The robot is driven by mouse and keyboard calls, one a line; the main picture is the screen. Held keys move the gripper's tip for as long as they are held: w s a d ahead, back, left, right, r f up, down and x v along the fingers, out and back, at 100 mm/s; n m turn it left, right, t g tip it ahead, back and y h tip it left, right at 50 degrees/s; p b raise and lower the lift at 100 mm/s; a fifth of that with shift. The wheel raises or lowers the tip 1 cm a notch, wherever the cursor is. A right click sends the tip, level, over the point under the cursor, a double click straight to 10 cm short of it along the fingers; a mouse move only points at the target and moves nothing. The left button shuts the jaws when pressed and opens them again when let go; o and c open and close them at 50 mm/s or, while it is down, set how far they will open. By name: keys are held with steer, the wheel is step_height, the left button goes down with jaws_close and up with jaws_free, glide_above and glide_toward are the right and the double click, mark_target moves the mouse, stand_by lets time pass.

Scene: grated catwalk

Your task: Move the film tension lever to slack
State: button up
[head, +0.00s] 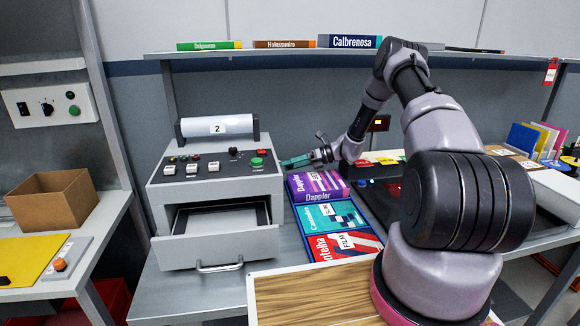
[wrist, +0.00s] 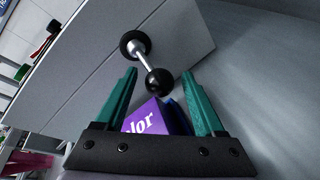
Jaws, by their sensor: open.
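The film tension lever shows in the wrist view as a silver rod with a black ball knob (wrist: 158,81). It comes from a round black pivot (wrist: 134,44) on the grey side of the film machine (head: 215,190). My gripper (wrist: 159,74) is open, and its two green fingers stand either side of the knob in the picture. I cannot tell whether they touch it. In the head view my gripper (head: 293,162) is at the machine's right side, and I cannot make out the lever there. No slack marking is legible.
The machine has a white roll (head: 217,126) marked 2, buttons on top and an open front drawer (head: 222,222). Purple, teal and red boxes (head: 333,216) lie right of it. A cardboard box (head: 52,200) stands on the left bench. A shelf (head: 290,53) runs above.

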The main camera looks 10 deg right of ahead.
steer(key=shift+a, duration=0.15)
jaws_close()
steer(key=shift+r, duration=0.1)
steer(key=shift+r+h, duration=0.6)
steer(key=shift+h, duration=0.4)
steer(key=r+h, duration=0.2)
steer(key=h, duration=0.1)
steer(key=shift+w+d, duration=0.1)
steer(key=shift+d, duration=0.1)
steer(key=shift+a+r+n+h, duration=0.15)
steer(key=shift+r+h, duration=0.4)
steer(key=shift+h, duration=0.65)
steer(key=shift+a+r+n+h, duration=0.1)
steer(key=shift+r+n+h, duration=0.3)
steer(key=shift+h, duration=0.8)
steer(key=shift+r, duration=0.15)
